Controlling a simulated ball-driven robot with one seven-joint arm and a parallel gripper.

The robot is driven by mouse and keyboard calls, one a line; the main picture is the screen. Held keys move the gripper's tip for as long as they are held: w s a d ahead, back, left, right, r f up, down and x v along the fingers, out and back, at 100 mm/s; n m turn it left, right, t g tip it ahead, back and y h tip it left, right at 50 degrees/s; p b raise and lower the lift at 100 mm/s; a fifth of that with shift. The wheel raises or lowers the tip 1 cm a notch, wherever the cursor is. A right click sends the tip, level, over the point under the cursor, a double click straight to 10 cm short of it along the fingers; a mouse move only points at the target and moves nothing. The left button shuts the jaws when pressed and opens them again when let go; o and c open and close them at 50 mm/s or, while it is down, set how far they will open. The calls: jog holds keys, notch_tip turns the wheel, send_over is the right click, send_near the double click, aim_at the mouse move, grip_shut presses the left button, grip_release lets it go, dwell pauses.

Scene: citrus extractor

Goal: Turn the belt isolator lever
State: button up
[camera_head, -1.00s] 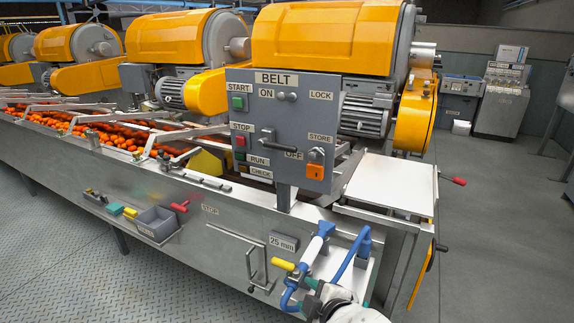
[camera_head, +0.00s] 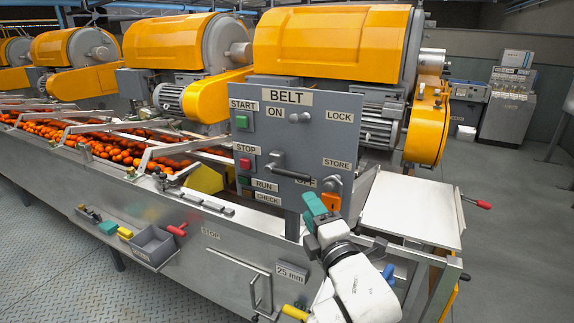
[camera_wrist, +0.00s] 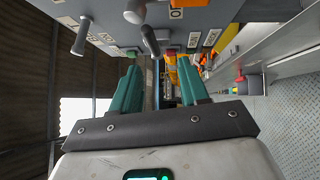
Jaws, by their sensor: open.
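The belt isolator lever (camera_head: 290,171) is a dark handle on the grey BELT panel (camera_head: 262,135). It slants down to the right from its pivot, its end close to the OFF label. In the wrist view a dark grip (camera_wrist: 150,40) that looks like the lever stands out from the panel, beyond my fingers. My gripper (camera_head: 320,204) has teal fingers and is in front of the panel's lower right, below the lever's end. In the wrist view my gripper (camera_wrist: 159,66) is open, with nothing held between the fingers. It partly covers the panel's lower right corner.
An orange padlock (camera_head: 331,201) hangs under STORE, close beside my fingers. A knob (camera_head: 306,116) stands between ON and LOCK. START and STOP buttons are at the panel's left. A white side table (camera_head: 410,208) is on the right; a grey bin (camera_head: 153,244) hangs on the conveyor's front.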

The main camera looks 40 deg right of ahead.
aim_at(293, 175)
jog(key=shift+n+t, duration=0.3)
jog(key=x, duration=0.8)
jog(key=p+x, duration=0.1)
jog(key=x, duration=0.3)
jog(key=shift+s+d+r, duration=0.1)
jog(key=shift+r, duration=0.25)
jog(key=shift+c, duration=0.4)
grip_shut()
